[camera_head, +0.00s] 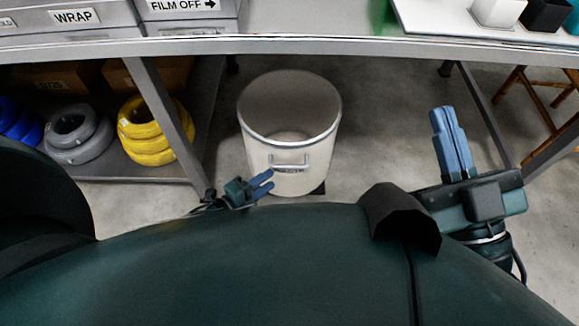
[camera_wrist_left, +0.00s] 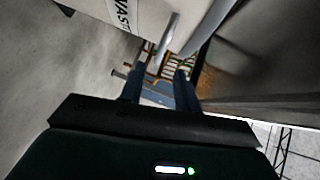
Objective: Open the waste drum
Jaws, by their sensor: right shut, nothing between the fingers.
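The waste drum (camera_head: 265,153) is a white cylinder standing on the floor under the table. My left gripper (camera_head: 268,183) is open and empty, just below and left of the handle. In the left wrist view the open left fingers (camera_wrist_left: 159,84) point toward the handle (camera_wrist_left: 167,42), which appears ahead of the gap; contact cannot be told. The drum's label (camera_wrist_left: 122,12) is partly cut off there. My right gripper (camera_head: 440,110) is shut and empty, right of the drum.
A shelf at left holds yellow (camera_head: 150,140), grey (camera_head: 75,135) and blue coils. A table leg (camera_head: 165,115) stands left of the drum. A wooden stool (camera_head: 540,95) is at right. Floor between drum and right gripper is clear.

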